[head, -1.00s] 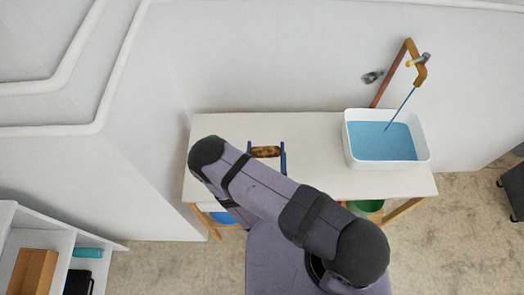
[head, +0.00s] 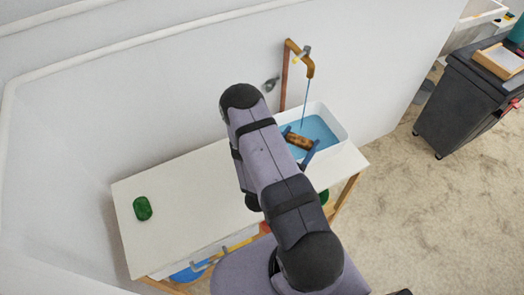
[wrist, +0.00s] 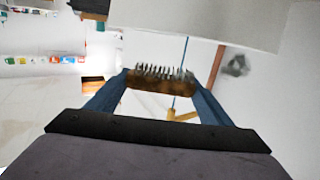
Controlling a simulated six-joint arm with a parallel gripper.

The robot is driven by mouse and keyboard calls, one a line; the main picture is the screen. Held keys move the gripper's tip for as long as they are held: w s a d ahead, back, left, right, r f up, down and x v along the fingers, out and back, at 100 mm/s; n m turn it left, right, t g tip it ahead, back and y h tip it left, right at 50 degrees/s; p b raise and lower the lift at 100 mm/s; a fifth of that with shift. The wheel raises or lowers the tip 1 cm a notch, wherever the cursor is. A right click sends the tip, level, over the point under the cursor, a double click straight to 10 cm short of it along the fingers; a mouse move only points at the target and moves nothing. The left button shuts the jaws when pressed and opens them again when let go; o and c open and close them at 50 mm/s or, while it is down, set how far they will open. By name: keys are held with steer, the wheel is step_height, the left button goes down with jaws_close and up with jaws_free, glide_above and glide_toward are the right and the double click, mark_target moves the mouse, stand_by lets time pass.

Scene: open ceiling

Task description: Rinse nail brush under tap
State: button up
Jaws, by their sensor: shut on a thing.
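My gripper (head: 298,142) is shut on the nail brush (head: 299,140), a brown wooden block held between two blue fingers. In the head view it is over the white basin (head: 341,124) of blue water. In the wrist view the brush (wrist: 160,82) lies across the fingertips, its dark bristles pointing up in the picture. The tap (head: 309,66) is a brown bent spout on a copper pipe. Its thin blue water stream (head: 305,104) comes down just behind the brush. I cannot tell whether the stream touches it. In the wrist view the stream passes behind the brush.
The basin stands at the right end of a white table (head: 190,200). A green lump (head: 142,208) lies at the table's left end. A grey wall fitting (head: 270,84) is left of the pipe. A dark cart (head: 465,105) stands far right. The table's middle is largely clear.

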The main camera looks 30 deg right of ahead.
steer(key=s+d+r+m+g+h+b, duration=0.1)
steer(key=s+d+r, duration=0.2)
steer(key=s+d, duration=0.45)
steer(key=s+d+r+m+g+b, duration=0.1)
steer(key=s+d+r+g, duration=0.2)
steer(key=d, duration=0.7)
steer(key=s+d+r+m+h+b, duration=0.1)
steer(key=s+d+r, duration=0.2)
steer(key=s+d, duration=0.45)
steer(key=w+a+n+t+y, duration=0.3)
steer(key=w+n+t, duration=0.1)
steer(key=w, duration=0.2)
steer(key=w+a+n+t+y, duration=0.3)
steer(key=w+t, duration=0.2)
steer(key=w, duration=0.1)
steer(key=w+a+f+n+t+y, duration=0.1)
steer(key=w+a+n+y, duration=0.2)
steer(key=a, duration=0.5)
steer(key=w+a+f+n+t+y, duration=0.2)
steer(key=a+n+y, duration=0.2)
steer(key=a+y, duration=0.4)
steer(key=shift+w+a+n, duration=0.15)
steer(key=shift+w+n, duration=0.25)
steer(key=shift+w, duration=0.1)
steer(key=w+d+f+b, duration=0.2)
steer(key=w+d+b, duration=0.2)
steer(key=w+d, duration=0.3)
steer(key=shift+w+d+f, duration=0.2)
steer(key=shift+w+f, duration=0.15)
steer(key=shift+w, duration=2)
